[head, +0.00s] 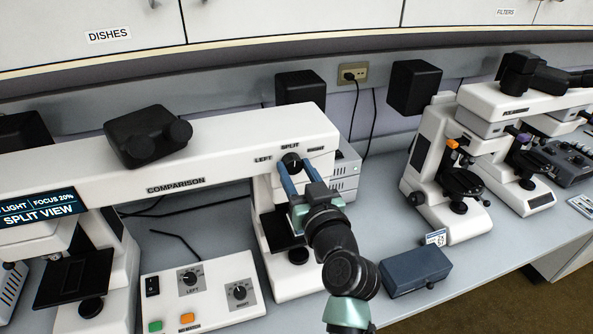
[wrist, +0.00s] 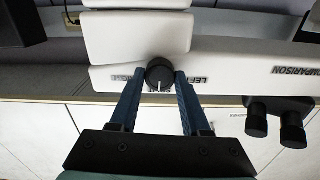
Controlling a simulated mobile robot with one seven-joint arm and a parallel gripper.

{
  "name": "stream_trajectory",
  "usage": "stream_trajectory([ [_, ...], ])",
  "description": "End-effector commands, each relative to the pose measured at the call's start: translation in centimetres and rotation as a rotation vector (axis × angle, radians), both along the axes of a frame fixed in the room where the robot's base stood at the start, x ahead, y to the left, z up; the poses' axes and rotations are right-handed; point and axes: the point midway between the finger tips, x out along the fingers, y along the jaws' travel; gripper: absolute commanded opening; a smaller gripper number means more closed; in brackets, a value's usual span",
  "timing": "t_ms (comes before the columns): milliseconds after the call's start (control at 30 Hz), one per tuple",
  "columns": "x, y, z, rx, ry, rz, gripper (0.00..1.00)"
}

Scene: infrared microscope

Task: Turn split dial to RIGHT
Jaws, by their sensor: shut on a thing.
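The split dial (head: 291,160) is a small black knob on the front of the white comparison microscope's bridge (head: 225,166). The labels LEFT, SPLIT and RIGHT stand around it. My gripper (head: 293,166) has its two blue fingers on either side of the knob, shut on it. The wrist view is turned over and shows the dial (wrist: 160,73) between the fingertips of my gripper (wrist: 160,79). The dial's white mark points towards the middle, SPLIT position. The display (head: 38,208) reads SPLIT VIEW.
A control box (head: 200,285) with knobs and coloured buttons stands on the bench below the bridge. A dark blue case (head: 416,270) lies right of my arm. More white microscopes (head: 437,170) stand at the right. Bare bench (head: 378,215) shows between.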

Motion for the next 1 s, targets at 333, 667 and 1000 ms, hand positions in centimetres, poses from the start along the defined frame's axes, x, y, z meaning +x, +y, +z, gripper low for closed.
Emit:
stream_trajectory([
  [333, -0.01, -0.05, -0.12, 0.242, 0.081, 0.0, 0.0],
  [667, 0.0, -0.03, -0.08, 0.497, 0.165, 0.0, 0.0],
  [1000, -0.01, -0.05, -0.11, 0.66, 0.218, -0.001, 0.0],
])
